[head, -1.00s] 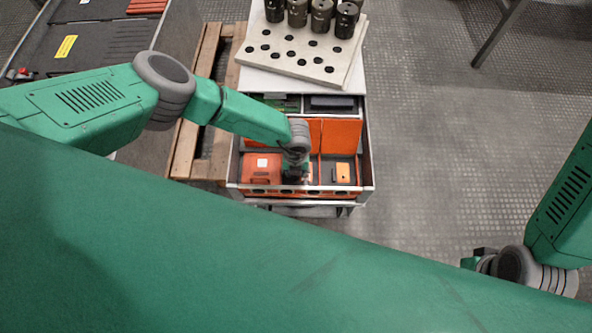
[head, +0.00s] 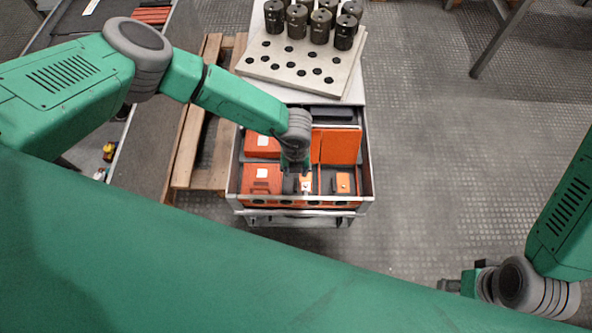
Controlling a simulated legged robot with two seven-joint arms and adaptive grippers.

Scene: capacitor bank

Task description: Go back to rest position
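My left gripper (head: 296,170) hangs at the end of the green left arm, over the open drawer (head: 368,185) of the cabinet. Its fingers are small and dark against the drawer's contents, so I cannot tell whether they are open or shut, or whether they touch anything. My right gripper (head: 462,283) is at the lower right, above the bare floor, partly hidden by its own wrist and my green body. Its finger opening cannot be made out.
The drawer holds orange boxes (head: 262,180) and a small orange device (head: 344,183). A perforated board (head: 292,62) with several dark cylinders (head: 320,26) lies on the cabinet top. A wooden pallet (head: 192,150) stands left. The floor (head: 430,150) to the right is clear.

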